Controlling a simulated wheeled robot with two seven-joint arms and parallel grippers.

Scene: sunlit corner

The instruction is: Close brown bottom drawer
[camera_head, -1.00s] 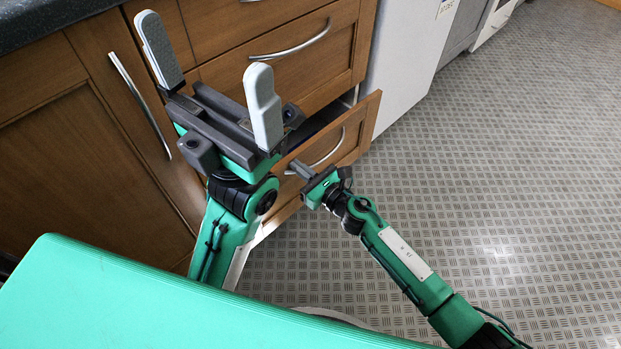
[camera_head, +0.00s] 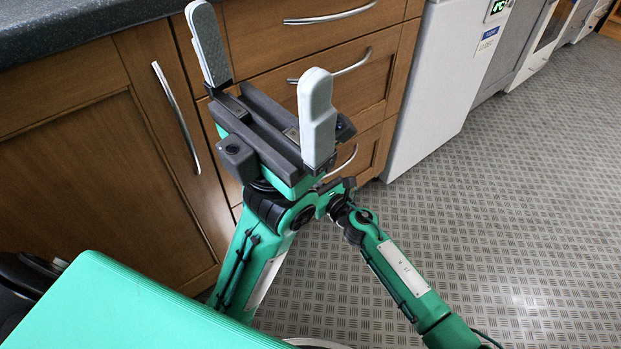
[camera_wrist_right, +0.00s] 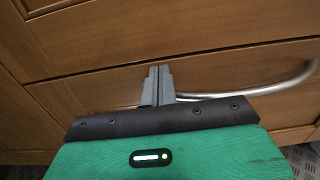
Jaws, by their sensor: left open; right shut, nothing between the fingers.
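The brown bottom drawer (camera_head: 372,152) is in the head view, low in the wooden cabinet, partly hidden behind my left gripper. Its front looks flush or nearly flush with the drawers above; no open gap shows. Its curved metal handle (camera_head: 345,160) is partly covered. My left gripper (camera_head: 259,48) is open and empty, raised in front of the cabinet. My right gripper is shut and empty; its fingers (camera_wrist_right: 158,84) are against or very close to the drawer front (camera_wrist_right: 220,75), beside the left part of the handle (camera_wrist_right: 275,88) in the right wrist view.
Upper drawers with metal handles (camera_head: 345,68) are shut. A cabinet door (camera_head: 90,170) stands at the left under a dark countertop (camera_head: 60,30). A white appliance (camera_head: 437,85) stands right of the drawers. The patterned floor (camera_head: 500,210) at the right is clear.

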